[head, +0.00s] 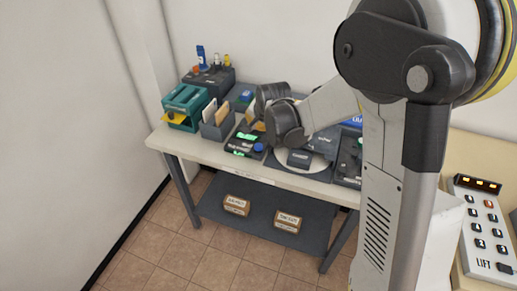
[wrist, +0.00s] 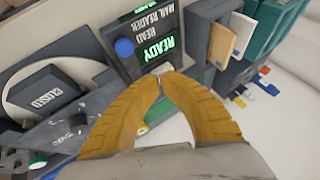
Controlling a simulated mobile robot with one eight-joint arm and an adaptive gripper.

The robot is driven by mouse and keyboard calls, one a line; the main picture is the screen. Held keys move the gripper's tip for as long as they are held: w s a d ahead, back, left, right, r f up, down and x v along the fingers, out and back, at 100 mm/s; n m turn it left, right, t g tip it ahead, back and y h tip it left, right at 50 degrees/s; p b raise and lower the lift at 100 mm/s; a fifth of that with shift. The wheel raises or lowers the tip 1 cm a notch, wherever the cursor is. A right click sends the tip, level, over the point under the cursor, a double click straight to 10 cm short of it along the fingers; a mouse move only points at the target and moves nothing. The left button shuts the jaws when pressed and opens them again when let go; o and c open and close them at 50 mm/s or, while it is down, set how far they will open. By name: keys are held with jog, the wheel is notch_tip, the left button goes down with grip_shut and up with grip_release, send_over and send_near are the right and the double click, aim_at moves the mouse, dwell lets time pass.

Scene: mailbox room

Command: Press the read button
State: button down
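The mail reader (wrist: 150,35) is a dark panel labelled "MAIL READER" and "READ", with a green lit "READY" display (wrist: 158,48). The round blue read button (wrist: 124,47) sits beside the "READ" label. In the head view the mail reader (head: 240,152) is on the table, with its blue button (head: 259,147) at the right side. My gripper (wrist: 166,76) has yellow ribbed fingers whose tips meet, with nothing seen between them. In the wrist view the tips lie over the panel near the display, below and right of the button. Contact cannot be told.
A round plate with a dark "CLOSED" block (wrist: 48,92) is beside the reader. A grey holder with envelopes (head: 217,124) and a teal rack (head: 184,106) stand left of it. Boxes (head: 236,205) lie on the lower shelf. A lift panel (head: 485,230) is at right.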

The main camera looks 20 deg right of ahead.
aim_at(257, 144)
jog(key=shift+f+b, duration=2)
jog(key=shift+f, duration=1.1)
jog(key=shift+f+b, duration=0.4)
jog(key=shift+f+b, duration=0.45)
jog(key=shift+f, duration=0.1)
jog(key=shift+r, duration=0.1)
jog(key=shift+r+p, duration=0.7)
jog(key=shift+r, duration=0.2)
jog(key=shift+r, duration=0.1)
jog(key=shift+r+p, duration=1.8)
jog(key=shift+r, duration=0.6)
